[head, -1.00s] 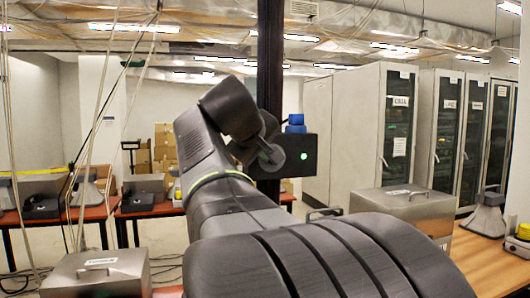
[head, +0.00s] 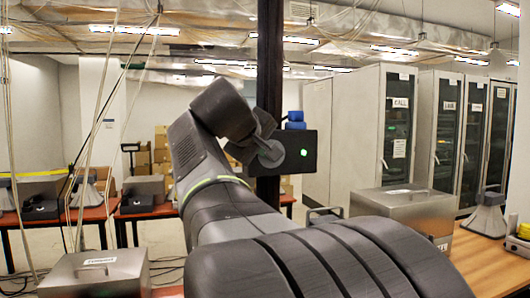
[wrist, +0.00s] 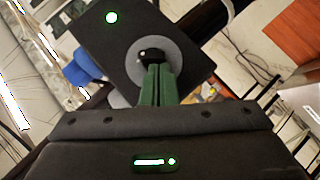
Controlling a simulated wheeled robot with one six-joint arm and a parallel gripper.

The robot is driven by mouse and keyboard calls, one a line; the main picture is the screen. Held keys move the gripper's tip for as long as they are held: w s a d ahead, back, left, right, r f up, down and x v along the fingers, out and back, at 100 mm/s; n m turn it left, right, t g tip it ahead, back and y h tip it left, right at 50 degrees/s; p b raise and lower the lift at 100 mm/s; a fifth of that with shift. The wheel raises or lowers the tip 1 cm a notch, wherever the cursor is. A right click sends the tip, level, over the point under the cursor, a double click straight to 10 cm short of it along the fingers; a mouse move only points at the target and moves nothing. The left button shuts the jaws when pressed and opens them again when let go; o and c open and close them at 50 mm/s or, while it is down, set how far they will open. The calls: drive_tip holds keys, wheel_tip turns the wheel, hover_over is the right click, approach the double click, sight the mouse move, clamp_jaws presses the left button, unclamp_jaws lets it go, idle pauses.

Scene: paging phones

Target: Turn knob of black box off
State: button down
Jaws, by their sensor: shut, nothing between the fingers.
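The black box (head: 309,150) stands beyond my arm in the head view, with a lit green light on its face. In the wrist view the black box (wrist: 190,60) looks tilted and shows the same green light. Its black knob (wrist: 151,54) sits in the middle of a grey disc (wrist: 172,62). My gripper (wrist: 158,72) has its green fingers together and empty, with the tips at the lower edge of the knob. I cannot tell whether they touch it. My arm hides the knob and fingers in the head view.
A blue part (head: 296,119) is by the box's top; a black post (head: 270,60) rises behind. Metal cases stand at right (head: 405,208) and lower left (head: 95,272). Grey cabinets (head: 345,130) line the right. Cables hang at left.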

sight(269, 170)
drive_tip(key=shift+a+f+n+t+h+b, duration=0.15)
drive_tip(key=shift+f+n+t+h+b, duration=0.2)
drive_tip(key=shift+b, duration=0.65)
drive_tip(key=f+n+t+h+b, duration=0.1)
drive_tip(key=b, duration=0.3)
drive_tip(key=shift+f, duration=0.1)
drive_tip(key=n+t+h+b, duration=0.1)
drive_tip(key=b, duration=0.3)
drive_tip(key=f+n+t+h+b, duration=0.1)
drive_tip(key=n+t+b, duration=0.1)
drive_tip(key=b, duration=0.2)
drive_tip(key=shift+f+n+h, duration=0.25)
drive_tip(key=shift+f, duration=0.05)
drive_tip(key=n+t+b, duration=0.1)
drive_tip(key=b, duration=0.2)
drive_tip(key=n+t+b, duration=0.1)
drive_tip(key=b, duration=0.2)
drive_tip(key=f+n+t+b, duration=0.1)
drive_tip(key=b, duration=0.1)
drive_tip(key=shift+w+d+f+n+b, duration=0.1)
drive_tip(key=shift+d+n+b, duration=0.3)
drive_tip(key=n+t+b, duration=0.1)
drive_tip(key=n+b, duration=0.1)
drive_tip(key=b, duration=0.1)
drive_tip(key=shift+d+t, duration=0.25)
drive_tip(key=shift+t, duration=0.1)
drive_tip(key=shift+n+b, duration=0.35)
drive_tip(key=shift+n, duration=0.05)
drive_tip(key=shift+w+d+b, duration=0.15)
drive_tip(key=shift+b, duration=0.75)
